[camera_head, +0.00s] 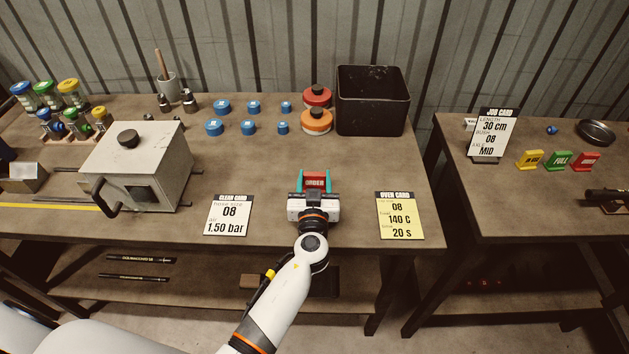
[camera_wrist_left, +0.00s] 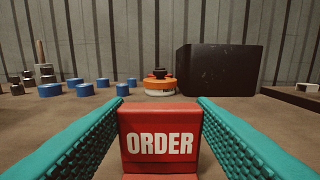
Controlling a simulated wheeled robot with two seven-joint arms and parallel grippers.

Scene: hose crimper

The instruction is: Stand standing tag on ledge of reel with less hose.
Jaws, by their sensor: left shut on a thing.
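My left gripper (camera_head: 315,174) is over the front middle of the workbench, shut on a red tag (camera_head: 315,182) lettered ORDER. In the left wrist view the tag (camera_wrist_left: 160,142) is upright between the two teal fingers. I cannot tell whether its foot touches the bench. I cannot make out a reel with hose or its ledge for certain in either view. My right gripper is not in view.
A black bin (camera_head: 372,105) stands at the back right, beside red (camera_head: 317,96) and orange (camera_head: 316,122) round pieces. Blue caps, a grey box machine (camera_head: 140,165) and two cards flank the arm. A second table (camera_head: 540,205) at the right holds yellow, green and red tags.

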